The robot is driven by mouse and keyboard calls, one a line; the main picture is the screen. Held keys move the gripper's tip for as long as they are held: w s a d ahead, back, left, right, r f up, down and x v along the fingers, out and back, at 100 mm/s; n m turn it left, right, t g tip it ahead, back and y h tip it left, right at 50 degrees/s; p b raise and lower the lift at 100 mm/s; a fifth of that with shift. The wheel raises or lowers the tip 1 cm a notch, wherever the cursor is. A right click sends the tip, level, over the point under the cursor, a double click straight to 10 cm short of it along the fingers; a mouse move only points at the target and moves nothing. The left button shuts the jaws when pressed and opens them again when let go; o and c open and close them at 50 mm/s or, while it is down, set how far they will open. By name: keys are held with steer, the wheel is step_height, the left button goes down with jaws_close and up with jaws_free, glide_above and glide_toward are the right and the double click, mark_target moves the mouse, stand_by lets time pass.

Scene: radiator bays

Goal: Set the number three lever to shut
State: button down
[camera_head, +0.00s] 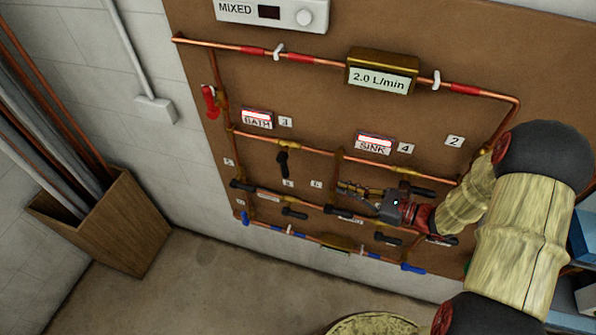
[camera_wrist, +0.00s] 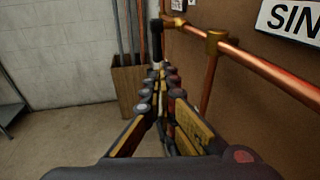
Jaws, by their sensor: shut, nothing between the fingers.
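The number 3 tag (camera_head: 285,122) is on the brown board, right of the BATH sign (camera_head: 257,118). Below it, a black lever (camera_head: 283,163) hangs down from the copper pipe, crosswise to it. In the wrist view a black handle (camera_wrist: 156,40), seemingly this lever, stands just beyond the fingertips. My gripper (camera_head: 342,189) is in front of the board, right of and a little below the lever, pointing left. Its fingers are shut and empty, and they also show in the wrist view (camera_wrist: 158,72). In the head view a gap shows between fingertips and lever.
The SINK sign (camera_head: 373,143) and number 4 tag (camera_head: 405,147) are above my gripper. Lower pipes with several black levers (camera_head: 294,213) run below it. A red lever (camera_head: 210,102) is at left. A wooden bin (camera_head: 105,225) holding pipes stands on the floor at left.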

steer(key=p, duration=0.2)
glide_toward(284, 166)
steer(key=w+a+f, duration=0.4)
steer(key=shift+w+a, duration=0.2)
steer(key=shift+w, duration=0.05)
steer(key=shift+w+a+f+b, duration=0.2)
steer(key=shift+a+f+b, duration=0.25)
steer(key=shift+b, duration=0.6)
steer(key=shift+a+r, duration=0.1)
steer(key=shift+r, duration=0.05)
